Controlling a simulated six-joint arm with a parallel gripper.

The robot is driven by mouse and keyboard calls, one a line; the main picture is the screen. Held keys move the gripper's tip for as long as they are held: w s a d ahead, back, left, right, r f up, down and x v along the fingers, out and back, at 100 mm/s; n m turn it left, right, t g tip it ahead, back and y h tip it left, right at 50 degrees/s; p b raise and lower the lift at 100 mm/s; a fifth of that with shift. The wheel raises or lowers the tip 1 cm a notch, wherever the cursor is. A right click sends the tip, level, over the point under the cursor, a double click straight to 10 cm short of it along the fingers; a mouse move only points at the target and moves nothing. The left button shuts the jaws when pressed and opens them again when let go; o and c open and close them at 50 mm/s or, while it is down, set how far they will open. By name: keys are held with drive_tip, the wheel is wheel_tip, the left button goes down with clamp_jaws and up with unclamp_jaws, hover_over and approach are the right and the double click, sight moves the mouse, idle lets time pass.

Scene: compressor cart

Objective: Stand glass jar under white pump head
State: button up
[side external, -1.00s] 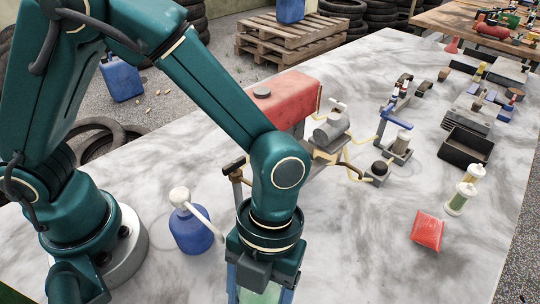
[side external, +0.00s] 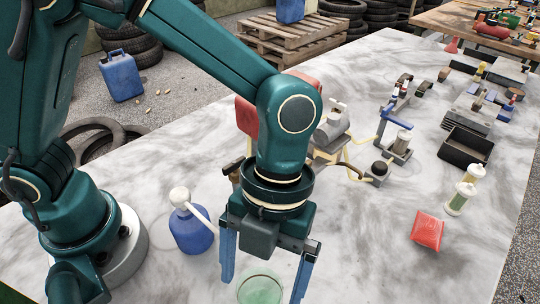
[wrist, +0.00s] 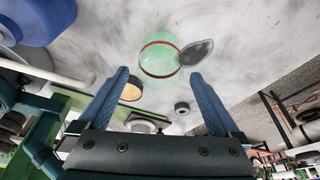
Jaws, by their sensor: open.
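The green glass jar (side external: 260,289) stands upright on the marble table at the bottom of the side view; the lower edge of the picture cuts it off. It also shows in the wrist view (wrist: 160,62), just beyond my fingertips. My gripper (side external: 264,286) is open and empty, pointing down over the jar, one blue finger on each side. The white pump head (side external: 180,196) sits on a blue bottle (side external: 192,232) to the left of my gripper.
A red tank and grey compressor (side external: 331,125) stand behind my gripper. A black tray (side external: 466,146) is farther back. The marble right of the jar is clear.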

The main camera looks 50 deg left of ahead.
drive_tip(key=v, duration=0.6)
drive_tip(key=shift+r, duration=0.25)
drive_tip(key=shift+w+a+r, duration=0.1)
drive_tip(key=shift+a+r, duration=0.1)
drive_tip(key=a+r+n+t, duration=0.1)
drive_tip(key=a+n+t, duration=0.3)
drive_tip(key=a+n, duration=0.5)
drive_tip(key=a+r+n+t+y, duration=0.1)
drive_tip(key=a+n+t, duration=0.3)
drive_tip(key=a+n, duration=0.6)
drive_tip(key=r+n, duration=0.1)
drive_tip(key=n, duration=1.1)
drive_tip(key=shift+t, duration=0.4)
